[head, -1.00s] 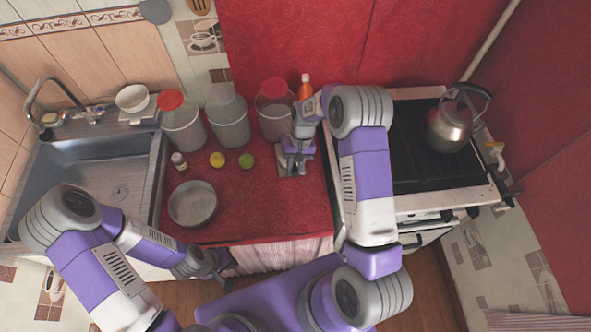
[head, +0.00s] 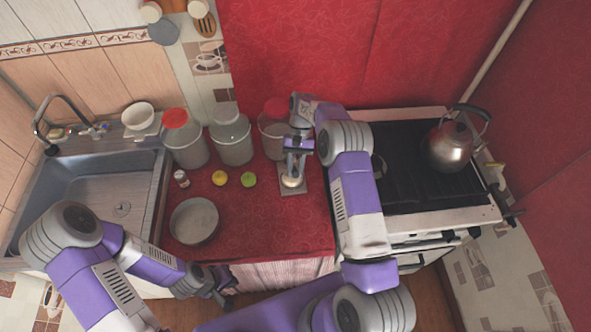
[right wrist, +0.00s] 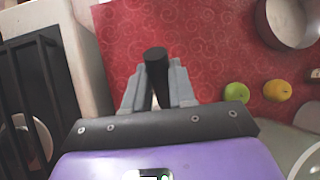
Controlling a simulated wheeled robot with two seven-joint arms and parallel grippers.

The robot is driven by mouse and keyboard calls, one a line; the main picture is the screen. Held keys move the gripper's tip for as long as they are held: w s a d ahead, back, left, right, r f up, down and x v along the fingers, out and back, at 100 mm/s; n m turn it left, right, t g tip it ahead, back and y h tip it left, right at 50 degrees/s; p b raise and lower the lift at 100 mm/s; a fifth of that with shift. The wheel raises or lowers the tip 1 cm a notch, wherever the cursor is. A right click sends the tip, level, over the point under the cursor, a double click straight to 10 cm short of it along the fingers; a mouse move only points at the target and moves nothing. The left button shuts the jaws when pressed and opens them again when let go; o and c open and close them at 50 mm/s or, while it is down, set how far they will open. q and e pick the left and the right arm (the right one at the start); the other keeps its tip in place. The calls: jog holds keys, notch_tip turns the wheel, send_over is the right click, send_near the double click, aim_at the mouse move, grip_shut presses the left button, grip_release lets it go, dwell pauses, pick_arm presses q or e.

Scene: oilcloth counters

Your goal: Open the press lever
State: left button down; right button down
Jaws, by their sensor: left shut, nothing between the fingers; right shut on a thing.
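The press stands on the red counter (head: 262,220). Its grey base plate (head: 302,189) and a pale round part (head: 291,182) show just below my right gripper (head: 296,164) in the head view. My right gripper is shut on the black press lever (right wrist: 155,62), whose round end sticks out between the fingers in the right wrist view. The fingers and arm hide much of the press, so I cannot tell the lever's exact angle. My left gripper (head: 226,296) is shut and empty, low near the counter's front edge.
A yellow lemon (head: 220,178), a green lime (head: 249,180), a small shaker (head: 181,178) and a metal pan (head: 194,221) lie left of the press. Several jars stand behind. The stove (head: 420,190) with a kettle (head: 451,147) is at the right.

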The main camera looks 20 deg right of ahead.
dwell(0.3)
jog(key=c, duration=0.9)
grip_release()
jog(key=shift+w+r, duration=0.1)
jog(key=shift+r, duration=0.05)
jog(key=shift+v, duration=3.65)
